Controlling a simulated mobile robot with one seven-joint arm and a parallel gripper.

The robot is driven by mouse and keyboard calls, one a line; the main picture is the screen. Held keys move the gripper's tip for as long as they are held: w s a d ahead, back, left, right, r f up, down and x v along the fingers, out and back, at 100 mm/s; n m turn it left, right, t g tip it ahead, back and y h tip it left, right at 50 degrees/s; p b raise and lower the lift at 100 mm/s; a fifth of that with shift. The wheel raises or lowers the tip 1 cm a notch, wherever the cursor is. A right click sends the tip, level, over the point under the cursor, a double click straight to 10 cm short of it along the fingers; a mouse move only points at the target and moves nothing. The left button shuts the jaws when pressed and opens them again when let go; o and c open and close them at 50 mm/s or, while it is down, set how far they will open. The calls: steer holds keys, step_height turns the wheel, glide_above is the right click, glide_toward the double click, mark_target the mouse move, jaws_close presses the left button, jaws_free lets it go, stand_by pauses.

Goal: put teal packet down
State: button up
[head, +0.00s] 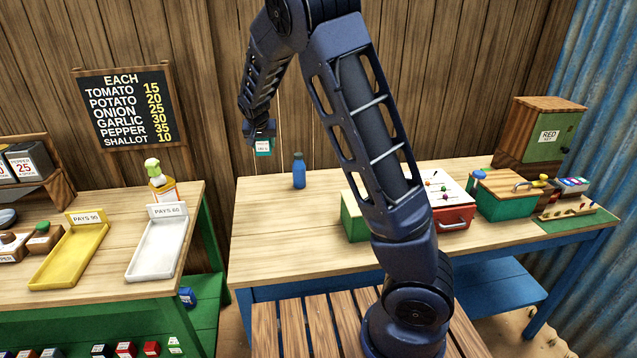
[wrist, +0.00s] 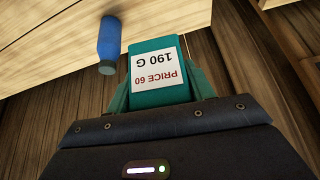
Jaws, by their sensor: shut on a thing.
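The teal packet (head: 263,147) is held by my gripper (head: 261,134) in the head view, in the air in front of the plank wall and near the back left corner of the right-hand table. In the wrist view the teal packet (wrist: 156,70) fills the space between the fingers, with a white label reading "PRICE 60" and "190 G" upside down. My gripper (wrist: 160,92) is shut on it. The packet's far end lies over the wooden table top (wrist: 165,18) in the picture; its height above the table is hard to tell.
A blue bottle (head: 299,171) stands on the right-hand table (head: 290,220), close to the packet. A green box (head: 354,217) and a red case (head: 455,216) stand farther right. The left table holds a yellow tray (head: 70,254) and a white tray (head: 156,246). Bare table lies around the bottle.

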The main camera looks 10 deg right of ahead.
steer(key=w+d+m+h, duration=0.15)
steer(key=w+d, duration=0.25)
steer(key=d, duration=0.8)
steer(key=w+d+m, duration=0.2)
steer(key=w+d, duration=0.1)
steer(key=d, duration=0.9)
steer(key=f, duration=1.9)
steer(key=shift+d+f, duration=0.25)
steer(key=shift+f, duration=0.15)
steer(key=o, duration=1.1)
steer(key=shift+f, duration=0.15)
steer(key=shift+c, duration=0.2)
